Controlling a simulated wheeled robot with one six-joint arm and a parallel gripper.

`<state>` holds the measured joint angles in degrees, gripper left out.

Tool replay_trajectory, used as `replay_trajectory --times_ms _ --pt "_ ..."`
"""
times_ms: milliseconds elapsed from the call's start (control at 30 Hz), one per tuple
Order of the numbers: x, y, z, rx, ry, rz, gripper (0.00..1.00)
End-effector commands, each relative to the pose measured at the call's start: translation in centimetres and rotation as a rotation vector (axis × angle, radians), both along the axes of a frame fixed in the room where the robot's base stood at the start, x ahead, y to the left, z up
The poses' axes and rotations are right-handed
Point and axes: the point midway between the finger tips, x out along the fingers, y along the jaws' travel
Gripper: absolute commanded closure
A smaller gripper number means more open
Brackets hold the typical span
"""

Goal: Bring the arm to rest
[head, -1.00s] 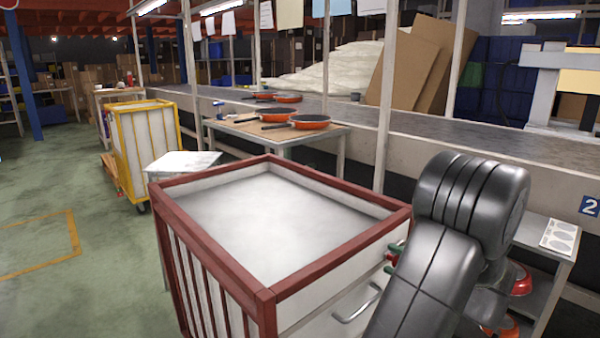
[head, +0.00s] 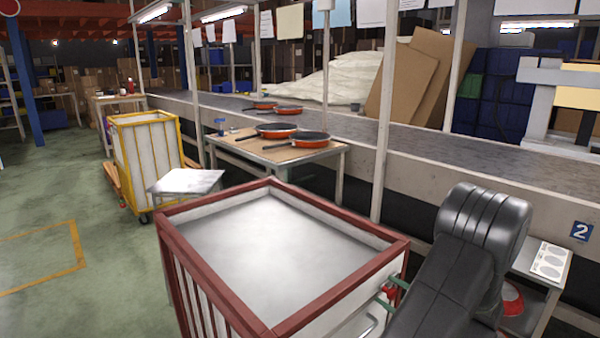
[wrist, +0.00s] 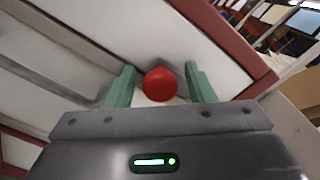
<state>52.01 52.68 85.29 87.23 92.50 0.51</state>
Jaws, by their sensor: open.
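My gripper (wrist: 159,68) is open, with its two green fingers spread apart in the wrist view. In the head view the gripper (head: 391,292) is partly hidden behind my dark arm, close to the right side of the red-framed cart (head: 222,310). A round red knob-like thing (wrist: 160,85) shows between the fingers in the wrist view, with a gap on each side. I cannot tell what it is fixed to. The cart's pale side panel and a grey bar handle (wrist: 60,75) lie close beyond the fingers.
A table (head: 225,144) holds orange pans (head: 277,131), with more on the conveyor (head: 430,170) behind. A yellow-framed cart (head: 112,165) and a small white-topped stand (head: 187,181) are at left. A small table (head: 556,285) stands right of my arm. Green floor is free at far left.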

Motion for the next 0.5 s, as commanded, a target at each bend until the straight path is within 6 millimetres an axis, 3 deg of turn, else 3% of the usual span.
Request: replay_trajectory --times_ms 500 --pt "0.07 -0.08 0.52 0.337 0.301 0.000 0.51"
